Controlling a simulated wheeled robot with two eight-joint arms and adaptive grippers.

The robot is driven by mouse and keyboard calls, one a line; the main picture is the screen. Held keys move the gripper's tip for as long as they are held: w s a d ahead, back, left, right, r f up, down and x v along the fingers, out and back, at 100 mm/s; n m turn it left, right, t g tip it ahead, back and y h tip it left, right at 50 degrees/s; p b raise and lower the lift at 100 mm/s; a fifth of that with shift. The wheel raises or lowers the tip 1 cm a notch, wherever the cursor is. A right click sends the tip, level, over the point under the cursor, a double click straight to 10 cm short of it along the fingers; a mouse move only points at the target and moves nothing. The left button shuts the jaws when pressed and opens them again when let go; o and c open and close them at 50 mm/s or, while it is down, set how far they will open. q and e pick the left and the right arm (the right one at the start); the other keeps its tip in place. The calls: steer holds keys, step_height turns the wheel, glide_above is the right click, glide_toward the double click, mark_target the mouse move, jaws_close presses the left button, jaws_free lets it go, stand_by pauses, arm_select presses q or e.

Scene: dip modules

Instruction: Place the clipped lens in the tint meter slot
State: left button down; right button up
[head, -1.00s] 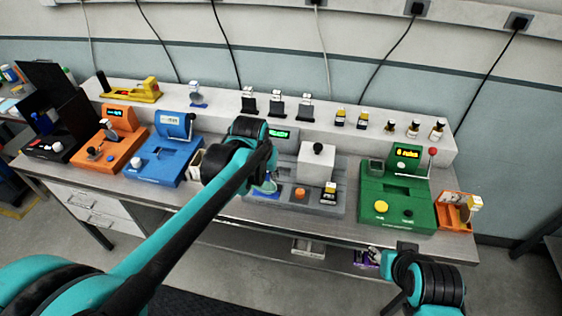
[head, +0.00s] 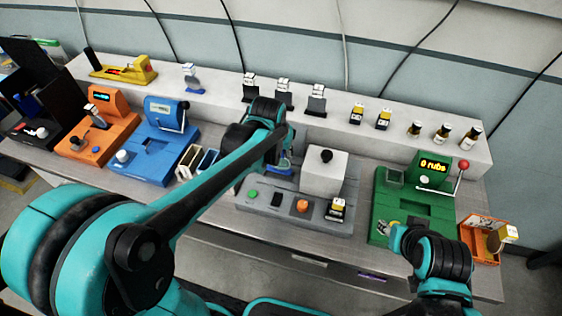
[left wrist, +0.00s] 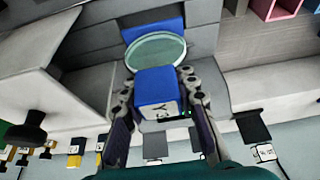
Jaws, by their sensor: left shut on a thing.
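The clipped lens is a round, pale green disc (left wrist: 155,50) with a blue clip block (left wrist: 155,88). My left gripper (left wrist: 157,82) is shut on the block in the left wrist view. In the head view a bit of the blue clip (head: 284,166) shows under my left gripper (head: 277,158), above the grey meter (head: 275,210). The arm hides the meter's display and slot area, and I cannot tell whether the lens touches the meter. My right gripper (head: 394,232) is at the green machine's front edge, its fingers unclear.
A white box with a black knob (head: 325,172) rises beside my left gripper. The green machine (head: 415,210) stands to the right, the blue machine (head: 155,150) to the left. Black-based stands (head: 284,95) and small bottles (head: 442,133) line the back shelf.

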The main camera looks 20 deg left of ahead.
mark_target(281, 159)
arm_select(q)
steer(key=shift+f+b, duration=0.6)
steer(key=shift+f, duration=1.3)
steer(key=shift+f, duration=0.2)
steer(key=c, duration=1.2)
jaws_free()
steer(key=shift+r, duration=0.1)
steer(key=shift+r, duration=0.1)
